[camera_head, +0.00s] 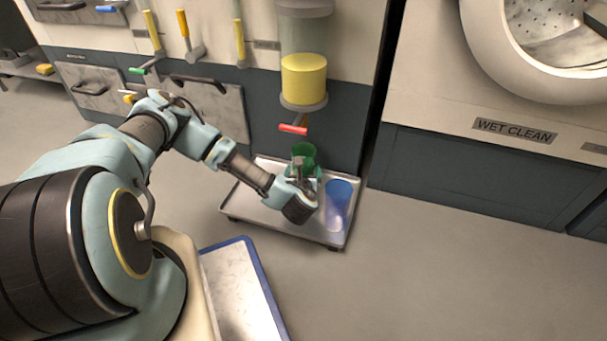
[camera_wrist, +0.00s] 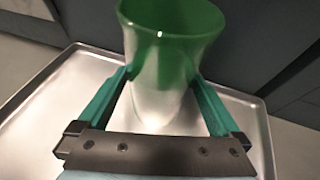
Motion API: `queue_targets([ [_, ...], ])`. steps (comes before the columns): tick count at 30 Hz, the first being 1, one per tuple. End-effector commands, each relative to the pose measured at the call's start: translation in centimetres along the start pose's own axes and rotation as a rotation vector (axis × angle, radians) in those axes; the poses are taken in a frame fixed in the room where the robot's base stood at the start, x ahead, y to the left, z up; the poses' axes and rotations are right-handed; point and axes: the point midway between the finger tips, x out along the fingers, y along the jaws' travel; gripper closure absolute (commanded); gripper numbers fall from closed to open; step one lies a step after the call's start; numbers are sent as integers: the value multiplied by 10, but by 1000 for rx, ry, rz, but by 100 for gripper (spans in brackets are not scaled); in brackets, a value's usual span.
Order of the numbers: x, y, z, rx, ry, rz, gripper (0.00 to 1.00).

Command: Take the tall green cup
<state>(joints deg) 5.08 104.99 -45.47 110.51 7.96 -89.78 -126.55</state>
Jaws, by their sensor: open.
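The green cup (camera_head: 304,152) stands upright on the metal tray under the yellow dispenser. In the wrist view the cup (camera_wrist: 172,45) is tall, with a green upper part and a clear, whitish lower part. My gripper (camera_head: 304,172) is at the cup, and my wrist hides the cup's lower part in the head view. In the wrist view the green fingers of my gripper (camera_wrist: 165,85) are open, one on each side of the cup. I cannot tell whether either finger touches it.
A blue cup (camera_head: 339,200) stands on the metal tray (camera_head: 252,212), right of my gripper. The dispenser (camera_head: 304,80) with a red tap (camera_head: 293,129) hangs above. A blue-edged tray (camera_head: 243,290) is nearer me. The floor to the right is clear.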

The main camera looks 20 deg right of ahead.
Motion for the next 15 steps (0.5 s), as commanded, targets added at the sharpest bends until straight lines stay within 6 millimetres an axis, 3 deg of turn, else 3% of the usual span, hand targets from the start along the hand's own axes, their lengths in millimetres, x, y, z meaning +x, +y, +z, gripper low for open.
queue_targets([
  [3,10,0,-1,0,0,0,0],
  [10,11,0,0,-1,1,-1,0],
  [15,11,0,0,0,1,0,17],
])
